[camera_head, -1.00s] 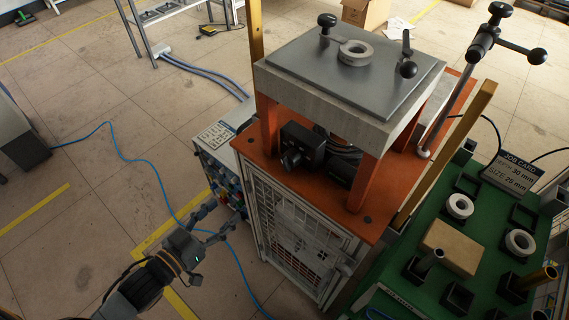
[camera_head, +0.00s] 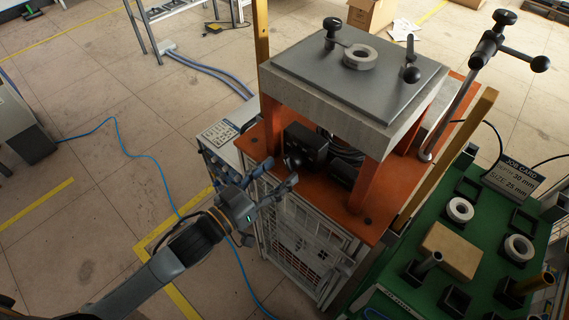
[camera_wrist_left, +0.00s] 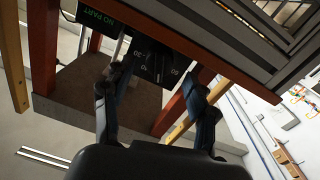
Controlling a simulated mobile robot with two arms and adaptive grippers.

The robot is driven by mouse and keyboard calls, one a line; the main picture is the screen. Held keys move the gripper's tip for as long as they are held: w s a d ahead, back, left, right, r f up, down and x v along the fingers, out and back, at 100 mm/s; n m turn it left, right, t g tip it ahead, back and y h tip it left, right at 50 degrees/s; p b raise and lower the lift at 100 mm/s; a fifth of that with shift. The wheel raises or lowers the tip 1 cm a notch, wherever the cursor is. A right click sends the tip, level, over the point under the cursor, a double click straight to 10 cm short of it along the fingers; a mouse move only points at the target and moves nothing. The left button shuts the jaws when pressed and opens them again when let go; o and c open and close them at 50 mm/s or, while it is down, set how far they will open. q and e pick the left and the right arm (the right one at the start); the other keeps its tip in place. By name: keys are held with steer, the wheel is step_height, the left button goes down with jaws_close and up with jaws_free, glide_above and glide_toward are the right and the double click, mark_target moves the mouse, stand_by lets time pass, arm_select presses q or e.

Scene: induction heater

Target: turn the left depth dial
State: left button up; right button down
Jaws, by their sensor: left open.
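The black dial unit (camera_head: 305,145) sits on the orange deck under the grey top plate, with a round black knob (camera_head: 292,162) on its front. In the left wrist view a black dial face with white numbers (camera_wrist_left: 158,66) shows between the fingers. My left gripper (camera_head: 281,172) is open and empty, its fingertips close to the knob. In the wrist view (camera_wrist_left: 153,82) the fingers lie on either side of the dial face. I cannot tell whether they touch it. My right gripper is not in view.
A black display reading NO PART (camera_wrist_left: 103,24) is beside the dial in the wrist view. Orange posts (camera_head: 362,186) hold up the plate (camera_head: 400,85), which carries a grey ring (camera_head: 359,56). A green bench (camera_head: 400,290) with rings and blocks stands at right.

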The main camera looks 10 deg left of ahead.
mark_target(293, 161)
arm_select(q)
steer(key=shift+x, duration=1.4)
steer(key=c, duration=1.1)
steer(key=shift+c, duration=0.2)
